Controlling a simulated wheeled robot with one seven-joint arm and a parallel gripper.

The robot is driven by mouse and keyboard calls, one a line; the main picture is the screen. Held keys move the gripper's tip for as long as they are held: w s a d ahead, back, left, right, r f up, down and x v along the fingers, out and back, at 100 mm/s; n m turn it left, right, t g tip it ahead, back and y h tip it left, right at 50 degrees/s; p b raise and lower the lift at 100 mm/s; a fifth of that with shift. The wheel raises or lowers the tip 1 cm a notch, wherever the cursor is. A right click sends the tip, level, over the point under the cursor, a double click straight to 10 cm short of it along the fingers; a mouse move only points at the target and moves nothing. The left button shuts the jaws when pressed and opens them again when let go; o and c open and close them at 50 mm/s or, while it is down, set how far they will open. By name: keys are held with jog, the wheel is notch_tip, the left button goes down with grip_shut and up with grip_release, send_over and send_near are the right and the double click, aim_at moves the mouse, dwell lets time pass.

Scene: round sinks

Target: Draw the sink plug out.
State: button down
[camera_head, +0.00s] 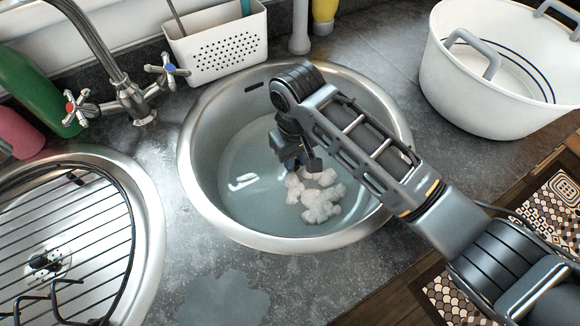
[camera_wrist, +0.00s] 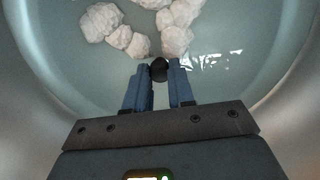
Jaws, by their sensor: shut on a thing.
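The round metal sink (camera_head: 205,200) in the middle of the counter holds greyish water (camera_head: 245,205) with white foam clumps (camera_head: 318,205) floating on it. My gripper (camera_head: 303,166) reaches down into this sink, close to the foam. In the wrist view, the two blue fingers (camera_wrist: 160,72) are closed on a small dark round knob (camera_wrist: 159,68), the visible part of the sink plug. In the head view the plug is hidden behind my gripper and arm. Whether the plug sits in the drain or is clear of it cannot be told.
A second sink (camera_head: 150,235) with a black wire rack (camera_head: 75,245) lies at left. The tap (camera_head: 125,90) stands behind, between the sinks. A white perforated caddy (camera_head: 220,45) stands at the back rim. A white pot (camera_head: 490,90) stands at right. The front counter holds a wet patch (camera_head: 225,300).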

jog(key=shift+r, duration=0.15)
dwell(0.5)
jog(key=shift+r+p, duration=2.05)
jog(key=shift+p, duration=0.3)
